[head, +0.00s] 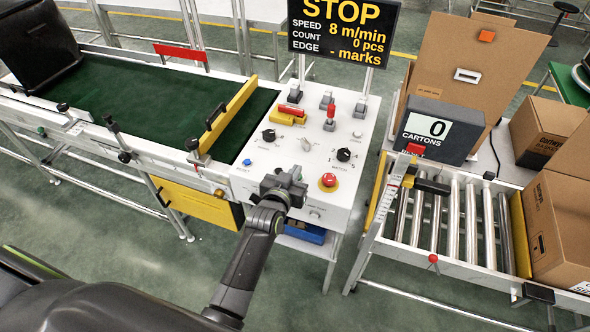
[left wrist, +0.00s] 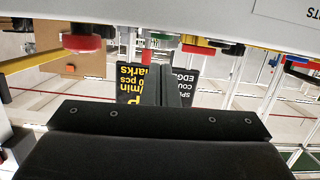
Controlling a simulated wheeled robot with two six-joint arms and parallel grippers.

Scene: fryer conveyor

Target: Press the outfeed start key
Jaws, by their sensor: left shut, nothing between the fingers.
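The white control panel (head: 262,181) stands in the middle of the head view, with several keys, knobs and levers on top. A blue key (head: 247,162), a pale key (head: 357,134), two black knobs and a red mushroom button (head: 328,181) show. The small labels are too blurred to tell which key is the outfeed start. My left gripper (head: 290,178) is over the panel's front part and hides some of it. In the left wrist view its shut fingers (left wrist: 173,86) are empty and point toward the panel controls. Contact with a key cannot be seen. My right gripper is not in view.
A black display (head: 345,30) reads STOP, 8 m/min, 0 pcs. A green belt (head: 150,95) with a yellow guide bar (head: 229,113) lies left. A roller conveyor (head: 455,215) and a carton counter (head: 437,130) reading 0 stand right. Red levers (head: 331,111) rise behind the keys.

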